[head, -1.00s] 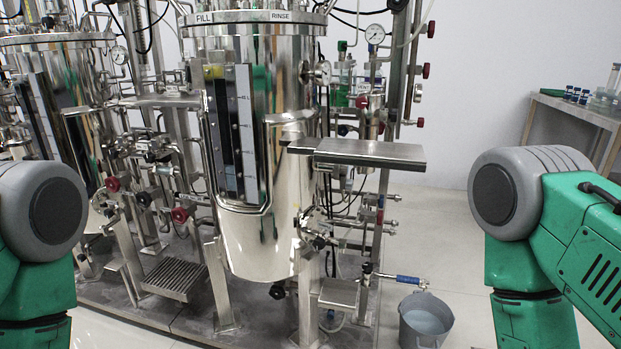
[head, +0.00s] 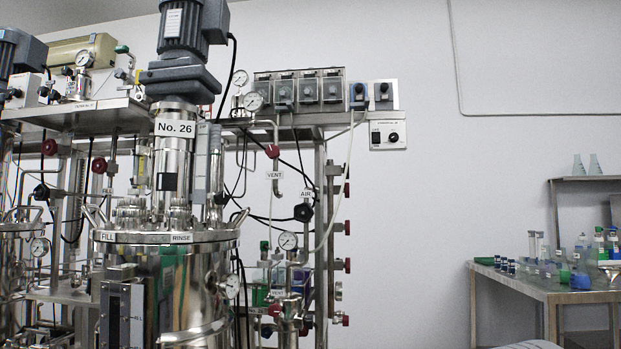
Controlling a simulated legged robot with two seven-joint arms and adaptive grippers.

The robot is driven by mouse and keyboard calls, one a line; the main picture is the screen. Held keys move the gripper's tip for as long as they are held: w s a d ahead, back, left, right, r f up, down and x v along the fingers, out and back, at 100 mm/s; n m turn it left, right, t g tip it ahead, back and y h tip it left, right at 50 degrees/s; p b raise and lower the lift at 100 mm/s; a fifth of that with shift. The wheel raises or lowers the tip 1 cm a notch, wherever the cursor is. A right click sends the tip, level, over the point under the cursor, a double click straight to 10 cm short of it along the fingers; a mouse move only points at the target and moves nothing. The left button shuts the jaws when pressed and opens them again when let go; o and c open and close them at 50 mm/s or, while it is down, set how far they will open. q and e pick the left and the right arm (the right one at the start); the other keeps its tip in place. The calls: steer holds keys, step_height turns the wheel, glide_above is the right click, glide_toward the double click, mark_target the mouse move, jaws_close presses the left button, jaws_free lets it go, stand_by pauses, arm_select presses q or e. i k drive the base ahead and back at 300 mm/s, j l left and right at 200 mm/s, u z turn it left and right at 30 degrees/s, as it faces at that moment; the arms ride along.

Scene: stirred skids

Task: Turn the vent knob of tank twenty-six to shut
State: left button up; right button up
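Tank twenty-six (head: 205,262) is the shiny steel vessel left of centre, with a "No. 26" plate (head: 175,128) below its motor (head: 182,28). A "VENT" label (head: 274,175) hangs on a thin pipe to the right of the tank's neck. A small red knob (head: 272,151) sits on that pipe just above the label. Whether it stands open or shut cannot be told. Neither of my grippers is in view.
A black knob (head: 303,212) sits below an "AIR" label (head: 306,193), right of the vent pipe. Several red knobs line a steel post (head: 321,245). A bench (head: 560,290) with bottles stands at right. The wall between is bare.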

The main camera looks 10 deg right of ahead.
mark_target(273, 151)
steer(key=l, duration=0.15)
steer(key=i, duration=0.7)
steer(key=k+l+u, duration=0.25)
steer(key=l, duration=0.35)
steer(key=k+l+u, duration=0.2)
steer(key=k+l, duration=0.25)
